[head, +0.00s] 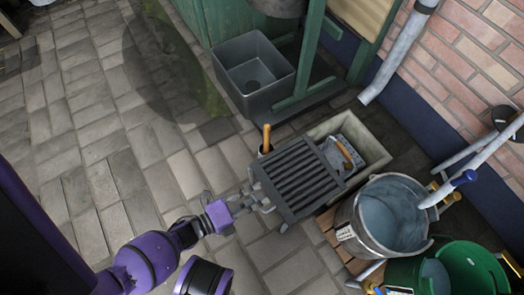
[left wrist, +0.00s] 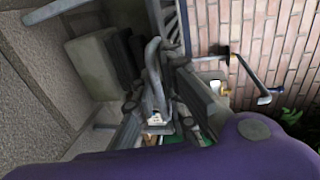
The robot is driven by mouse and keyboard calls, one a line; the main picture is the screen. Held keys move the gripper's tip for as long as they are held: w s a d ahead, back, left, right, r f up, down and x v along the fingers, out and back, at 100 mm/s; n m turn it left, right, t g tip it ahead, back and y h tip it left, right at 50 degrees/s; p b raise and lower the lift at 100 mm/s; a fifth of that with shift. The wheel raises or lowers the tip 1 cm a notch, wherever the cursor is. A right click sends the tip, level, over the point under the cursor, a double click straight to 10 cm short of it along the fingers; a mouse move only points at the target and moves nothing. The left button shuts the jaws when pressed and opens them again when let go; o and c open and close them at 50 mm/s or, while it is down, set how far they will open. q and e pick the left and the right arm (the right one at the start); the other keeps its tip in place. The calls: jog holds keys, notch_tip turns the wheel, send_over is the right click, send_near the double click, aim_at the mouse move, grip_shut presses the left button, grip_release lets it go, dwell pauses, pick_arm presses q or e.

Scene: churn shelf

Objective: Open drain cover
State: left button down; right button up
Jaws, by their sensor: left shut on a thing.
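The drain cover (head: 297,178) is a dark slatted grate over the left part of a pale stone trough (head: 374,147). The trough's right part is uncovered. I cannot tell how far the cover is tilted. My left gripper (head: 250,201) is at the cover's left edge and is shut on its handle. In the left wrist view, a grey looped handle (left wrist: 153,68) stands between the fingers of the left gripper (left wrist: 163,100). The exact contact is hidden. My right gripper is not in view.
A grey basin (head: 253,75) stands behind, by a green frame (head: 309,48). A metal bucket (head: 390,216) and a green bucket (head: 468,268) stand at the right. Orange-handled tools (head: 266,139) are beside and in the trough. Open paving (head: 100,130) lies at the left; a brick wall (head: 470,60) bounds the right.

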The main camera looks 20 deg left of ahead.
pick_arm(q)
jog(key=shift+s+a+f, duration=0.2)
jog(key=shift+s+f, duration=0.05)
jog(key=shift+f, duration=0.1)
jog(key=c, duration=1.9)
grip_release()
jog(key=shift+w+d+r, duration=0.1)
jog(key=v, duration=1.2)
